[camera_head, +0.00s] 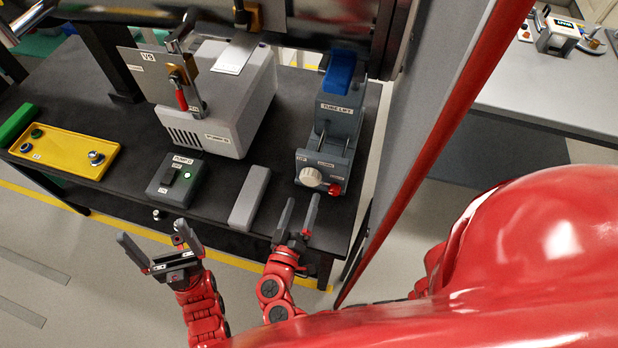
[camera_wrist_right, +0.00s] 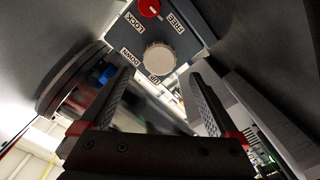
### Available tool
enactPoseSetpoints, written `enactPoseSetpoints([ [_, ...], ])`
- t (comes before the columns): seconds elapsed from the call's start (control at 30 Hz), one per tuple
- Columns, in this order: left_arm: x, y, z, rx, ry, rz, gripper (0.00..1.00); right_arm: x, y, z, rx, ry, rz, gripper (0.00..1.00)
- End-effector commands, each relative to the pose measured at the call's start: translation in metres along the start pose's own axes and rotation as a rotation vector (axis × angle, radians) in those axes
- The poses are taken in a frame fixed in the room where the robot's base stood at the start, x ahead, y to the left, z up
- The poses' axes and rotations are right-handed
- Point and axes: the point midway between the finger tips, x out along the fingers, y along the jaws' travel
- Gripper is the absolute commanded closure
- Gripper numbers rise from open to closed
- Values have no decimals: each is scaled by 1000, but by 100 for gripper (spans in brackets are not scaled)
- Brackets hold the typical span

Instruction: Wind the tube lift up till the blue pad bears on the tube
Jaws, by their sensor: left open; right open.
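The tube lift (camera_head: 333,125) is a grey unit at the right end of the dark bench, labelled TUBE LIFT, with a blue pad (camera_head: 340,72) on top. Its front has a pale round knob (camera_head: 311,177) and a red knob (camera_head: 335,188). In the right wrist view the pale knob (camera_wrist_right: 160,58) sits by UP and DOWN labels, and the red knob (camera_wrist_right: 149,8) by LOCK and FREE. My right gripper (camera_head: 299,213) is open and empty, just in front of the pale knob, apart from it. My left gripper (camera_head: 150,244) is open and empty in front of the bench. Whether the pad touches a tube is hidden.
A pump (camera_head: 217,98) stands on the bench (camera_head: 112,165), left of the lift. A grey panel with a red edge (camera_head: 433,155) rises at right.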

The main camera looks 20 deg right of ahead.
Motion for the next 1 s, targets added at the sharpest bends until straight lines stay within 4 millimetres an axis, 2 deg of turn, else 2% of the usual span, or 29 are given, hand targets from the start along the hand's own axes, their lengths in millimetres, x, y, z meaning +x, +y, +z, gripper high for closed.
enactPoseSetpoints([
  [0.03,7,0,-1,0,0,0,0,14,5,-2,-2,-3,9,4],
  [0.1,11,-1,-2,0,0,0,0,28,4,-2,-3,-2,5,4],
  [0.3,20,-1,-3,0,0,0,0,60,2,-2,0,-2,2,4],
  [0.5,22,-1,-4,0,0,0,0,72,1,0,-1,-1,1,4],
  [0.73,21,-1,-4,0,0,0,0,72,0,0,0,0,-1,4],
  [0.77,21,-1,-4,0,0,0,0,72,0,0,-1,0,-1,6],
  [1.0,21,-1,-4,0,0,0,0,72,0,0,-1,0,-1,49],
])
